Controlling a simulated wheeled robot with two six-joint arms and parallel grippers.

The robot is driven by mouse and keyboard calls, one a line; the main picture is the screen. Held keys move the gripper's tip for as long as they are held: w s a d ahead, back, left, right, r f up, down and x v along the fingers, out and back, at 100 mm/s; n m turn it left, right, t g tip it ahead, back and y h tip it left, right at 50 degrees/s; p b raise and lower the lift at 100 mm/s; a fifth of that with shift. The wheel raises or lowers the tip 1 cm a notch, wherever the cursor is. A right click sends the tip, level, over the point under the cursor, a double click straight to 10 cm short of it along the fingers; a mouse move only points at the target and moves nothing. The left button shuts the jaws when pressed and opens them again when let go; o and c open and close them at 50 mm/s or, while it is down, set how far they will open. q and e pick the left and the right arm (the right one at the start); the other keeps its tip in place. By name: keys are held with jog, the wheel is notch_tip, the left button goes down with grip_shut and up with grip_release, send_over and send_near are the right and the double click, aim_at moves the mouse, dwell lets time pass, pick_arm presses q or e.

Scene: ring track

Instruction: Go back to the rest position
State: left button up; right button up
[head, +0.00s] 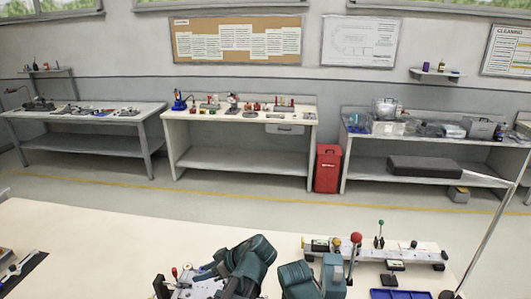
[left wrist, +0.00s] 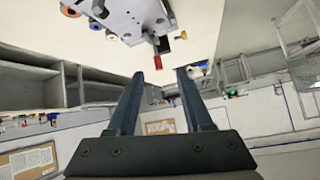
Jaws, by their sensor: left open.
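My left gripper (left wrist: 160,71) is open in the left wrist view, its two dark fingers apart with nothing held between them. Beyond the tips is a grey fixture (left wrist: 125,18) with round orange and dark parts and a small red piece. In the head view my left gripper (head: 207,272) is low in the picture, over a grey fixture on the near table, and is partly hidden by its own dark teal wrist. Dark teal parts right of it seem to be my right arm; its jaws cannot be made out.
The cream near table (head: 90,240) is largely clear at left. A rail fixture (head: 395,252) with red and green knobs and a blue tray (head: 400,294) lie at right. A grey pole rises at far right. Benches and a red bin (head: 328,168) stand across the floor.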

pick_arm(q)
jog(key=s+d+f+m+g+h, duration=0.2)
jog(key=s+d+f+m+h, duration=0.3)
jog(key=f+m+h, duration=0.6)
jog(key=s+d+r+m+y, duration=0.2)
jog(key=s+d+m, duration=0.4)
jog(key=d, duration=0.3)
jog(key=shift+s+d+r+g, duration=0.3)
jog(key=shift+d+r, duration=0.1)
jog(key=shift+r, duration=0.25)
jog(key=shift+a, duration=0.1)
